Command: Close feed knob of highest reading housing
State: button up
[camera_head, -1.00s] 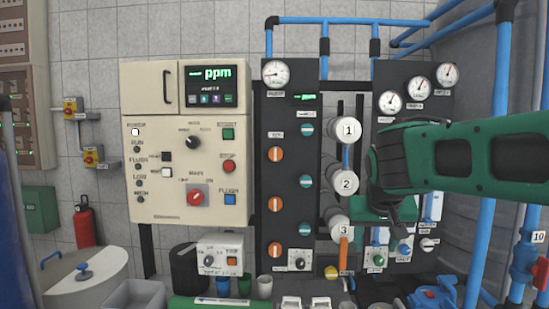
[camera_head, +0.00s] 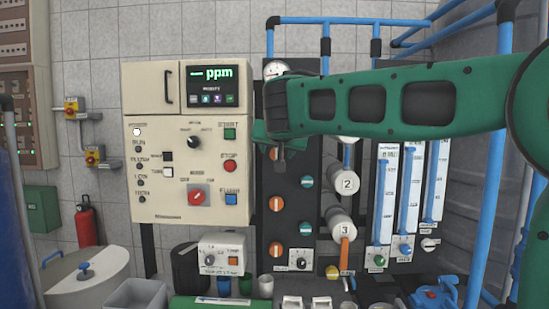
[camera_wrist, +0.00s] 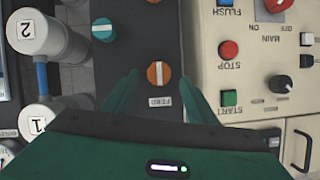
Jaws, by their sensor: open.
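My gripper (camera_head: 281,162) is open in front of the dark valve panel (camera_head: 291,226). It covers the top orange knob in the head view. In the wrist view, the open gripper (camera_wrist: 158,80) has its fingers on either side of an orange knob (camera_wrist: 158,66) with a white stripe, labelled FEED; contact cannot be told. Two more orange knobs (camera_head: 276,203) (camera_head: 277,249) sit below, stripes upright. White housings 2 (camera_head: 345,184) and 3 (camera_head: 342,230) show at right; housing 1 (camera_wrist: 40,120) shows in the wrist view. The ppm display (camera_head: 212,85) is lit; its number is unreadable.
Teal knobs (camera_head: 306,182) stand close beside the orange column. The cream control box (camera_head: 160,190) with stop button (camera_head: 230,167) is at left. Flow tubes (camera_head: 410,195) and blue pipes (camera_head: 491,165) stand at right. Containers and tools crowd the bottom.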

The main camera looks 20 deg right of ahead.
aim_at(276, 154)
jog(key=shift+x, duration=2)
jog(key=c, duration=1.1)
jog(key=shift+d, duration=0.1)
jog(key=shift+s+d+f+m+t+y, duration=0.15)
jog(key=shift+m+t+y, duration=0.7)
jog(key=shift+m, duration=1.5)
jog(key=shift+w+d+f+m+t+y, duration=0.1)
jog(key=shift+f+m+t+y, duration=0.45)
jog(key=shift+m, duration=1.75)
jog(key=shift+s+d+r+m+t+y, duration=0.1)
jog(key=shift+m+t+y, duration=0.7)
jog(key=shift+m+t, duration=1.1)
jog(key=shift+f+m+g, duration=0.15)
jog(key=shift+m+g, duration=0.35)
jog(key=shift+m, duration=0.05)
